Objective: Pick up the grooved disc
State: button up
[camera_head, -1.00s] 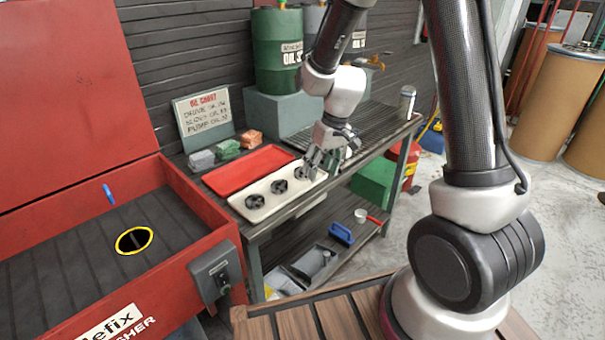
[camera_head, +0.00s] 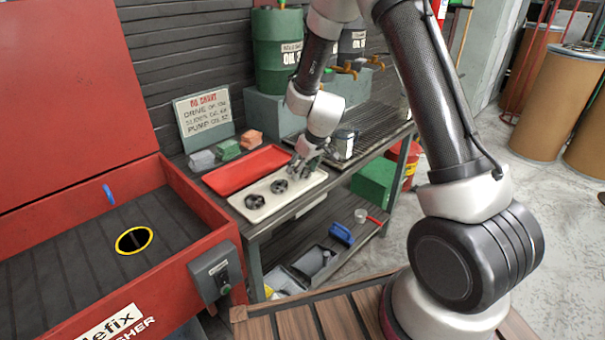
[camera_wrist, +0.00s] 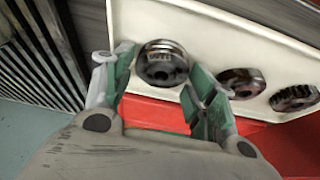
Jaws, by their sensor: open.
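Three dark discs lie in a row in a cream tray (camera_head: 262,216). In the wrist view, the disc nearest the grating (camera_wrist: 162,64) has a broad rim and a recessed face. The middle disc (camera_wrist: 240,83) looks smooth and shiny, and the far disc (camera_wrist: 295,98) has a ridged, toothed rim. I cannot tell for certain which is the grooved one. My gripper (camera_wrist: 159,72) is open and empty, its green-padded fingers on either side of the nearest disc in the picture. In the head view my gripper (camera_head: 299,169) is over the tray's right end, largely hiding that disc.
A red tray (camera_head: 245,168) lies directly behind the cream tray. Small blocks (camera_head: 228,149) and a sign (camera_head: 204,118) stand at the back left.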

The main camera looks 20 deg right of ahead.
jog(key=shift+r, duration=0.1)
jog(key=c, duration=1.1)
